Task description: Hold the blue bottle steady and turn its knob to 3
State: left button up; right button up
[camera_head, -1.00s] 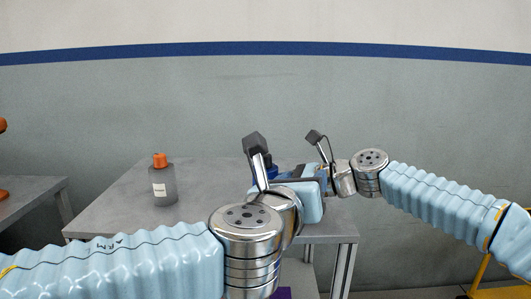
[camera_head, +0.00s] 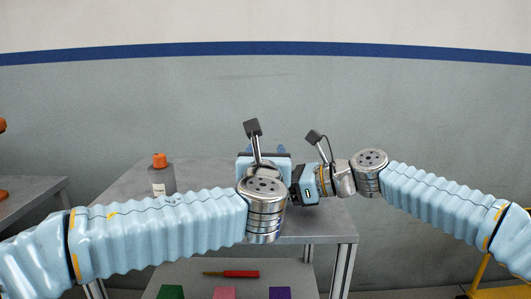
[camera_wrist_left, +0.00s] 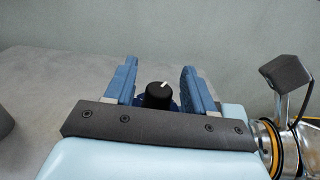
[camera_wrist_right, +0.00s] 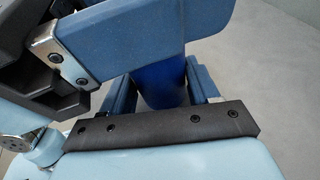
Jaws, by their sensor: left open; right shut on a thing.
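The blue bottle (camera_wrist_right: 163,88) stands between the fingers of my right gripper (camera_wrist_right: 158,90), which is shut on its body. A black knob (camera_wrist_left: 159,96) with a short white mark tops it in the left wrist view. The mark points roughly away from my left wrist; no numbers are legible. My left gripper (camera_wrist_left: 158,78) is open, one blue finger on each side of the knob, with gaps visible. One left finger also crosses the upper right wrist view (camera_wrist_right: 130,35). In the head view, my left gripper (camera_head: 264,160) hides the bottle; my right gripper (camera_head: 303,184) is partly covered too.
A grey bottle with an orange cap (camera_head: 160,177) stands on the grey table (camera_head: 120,196) at left, clear of both grippers. A lower shelf holds a red screwdriver (camera_head: 231,274) and green, pink and purple blocks (camera_head: 224,293).

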pick_arm(q)
jog(key=shift+w, duration=0.4)
jog(key=c, duration=1)
jog(key=shift+o, duration=0.2)
jog(key=shift+h, duration=0.5)
jog(key=m+h, duration=0.1)
jog(key=h, duration=0.1)
jog(key=m+g+h, duration=0.1)
jog(key=m+h, duration=0.1)
jog(key=shift+d+r+h, duration=0.1)
jog(key=shift+d+h, duration=0.1)
jog(key=shift+h, duration=0.1)
jog(key=shift+s+d+m+g+h, duration=0.1)
jog(key=shift+d+m+g+h, duration=0.1)
jog(key=shift+m+g+h, duration=0.9)
jog(key=shift+m+h, duration=0.3)
jog(key=shift+h, duration=0.3)
